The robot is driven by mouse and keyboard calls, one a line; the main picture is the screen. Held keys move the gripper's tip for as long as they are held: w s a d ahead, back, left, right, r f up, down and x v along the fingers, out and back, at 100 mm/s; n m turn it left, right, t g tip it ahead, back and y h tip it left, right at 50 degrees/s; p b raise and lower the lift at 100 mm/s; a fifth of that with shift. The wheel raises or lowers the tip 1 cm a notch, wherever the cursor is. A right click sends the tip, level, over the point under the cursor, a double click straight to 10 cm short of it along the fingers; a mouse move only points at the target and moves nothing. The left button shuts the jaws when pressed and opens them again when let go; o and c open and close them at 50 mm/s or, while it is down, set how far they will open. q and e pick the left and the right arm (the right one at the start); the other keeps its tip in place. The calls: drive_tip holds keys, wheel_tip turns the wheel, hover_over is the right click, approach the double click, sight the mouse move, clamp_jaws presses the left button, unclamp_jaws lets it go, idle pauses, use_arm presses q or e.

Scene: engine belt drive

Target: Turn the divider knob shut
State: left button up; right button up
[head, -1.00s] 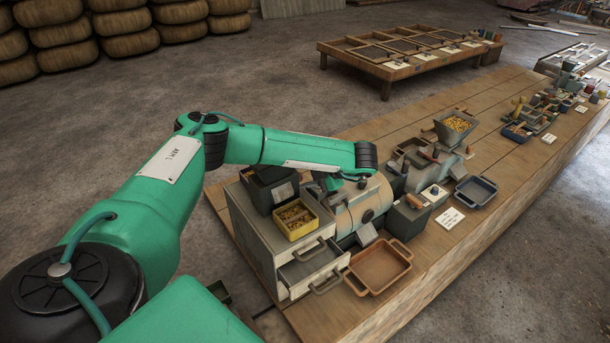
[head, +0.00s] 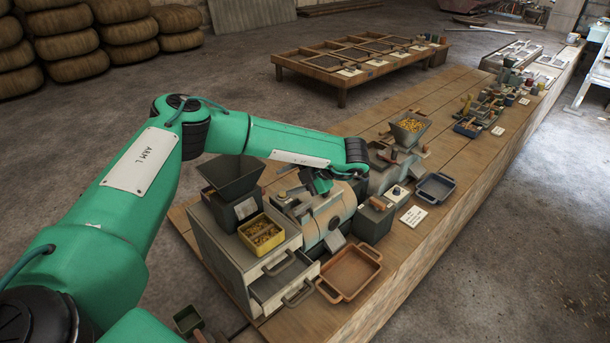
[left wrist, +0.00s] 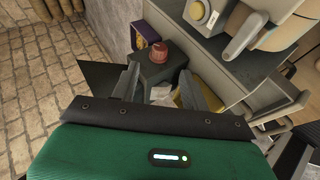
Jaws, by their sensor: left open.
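Whether this is the divider knob I cannot tell. I cannot pick this knob out in the head view. My right gripper is in neither view.
A drawer cabinet (head: 222,262) carries a dark hopper (head: 231,177) and a yellow tray (head: 245,229); one drawer is open. A brown tray (head: 322,276) lies beside it. A pale round button (left wrist: 197,11) sits on a grey housing. Bare bench planks lie behind the machines.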

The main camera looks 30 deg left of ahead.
use_arm(q)
drive_tip(key=shift+b+v, duration=0.35)
drive_tip(key=shift+v, duration=2.2)
